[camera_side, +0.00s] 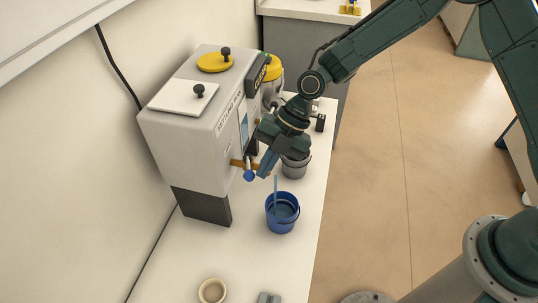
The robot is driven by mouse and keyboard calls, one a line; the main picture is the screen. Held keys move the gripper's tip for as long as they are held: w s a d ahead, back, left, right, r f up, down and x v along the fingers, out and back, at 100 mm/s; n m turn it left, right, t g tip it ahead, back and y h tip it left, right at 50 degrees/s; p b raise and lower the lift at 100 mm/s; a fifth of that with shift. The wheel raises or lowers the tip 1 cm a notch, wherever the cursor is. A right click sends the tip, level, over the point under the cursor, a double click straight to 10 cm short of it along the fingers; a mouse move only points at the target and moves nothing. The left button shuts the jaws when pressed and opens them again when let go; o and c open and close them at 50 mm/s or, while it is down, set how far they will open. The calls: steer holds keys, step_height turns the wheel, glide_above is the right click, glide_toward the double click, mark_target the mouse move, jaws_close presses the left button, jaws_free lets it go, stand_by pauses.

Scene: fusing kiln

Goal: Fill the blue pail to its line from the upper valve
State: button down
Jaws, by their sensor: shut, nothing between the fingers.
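The blue pail (283,224) stands upright on the white bench in front of the grey dispenser (190,135). A thin light-blue stream (275,192) runs down into it, and darker blue liquid shows inside. I cannot make out the fill line. A brass valve (237,163) with a blue knob (249,175) sticks out from the dispenser's front, above and left of the pail. My gripper (263,173) is shut and empty, right beside the blue knob; I cannot tell whether they touch. My gripper hides part of the dispenser's front and any other valve there.
A grey pail (294,168) stands behind the blue one, partly covered by my gripper. A yellow-topped container (273,71) is farther back. A tape roll (212,291) and a small grey device (269,298) lie at the near end. The bench (245,255) is clear between.

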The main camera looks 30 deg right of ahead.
steer(key=a+m, duration=0.1)
steer(key=a, duration=0.1)
steer(key=shift+a+m+t, duration=0.3)
steer(key=shift+t, duration=0.1)
steer(key=shift+s+d, duration=0.1)
steer(key=shift+s, duration=0.05)
steer(key=s+d+r, duration=0.4)
steer(key=d+r, duration=0.3)
steer(key=r, duration=0.2)
steer(key=shift+s+d, duration=0.15)
steer(key=shift+s, duration=0.2)
stand_by(0.4)
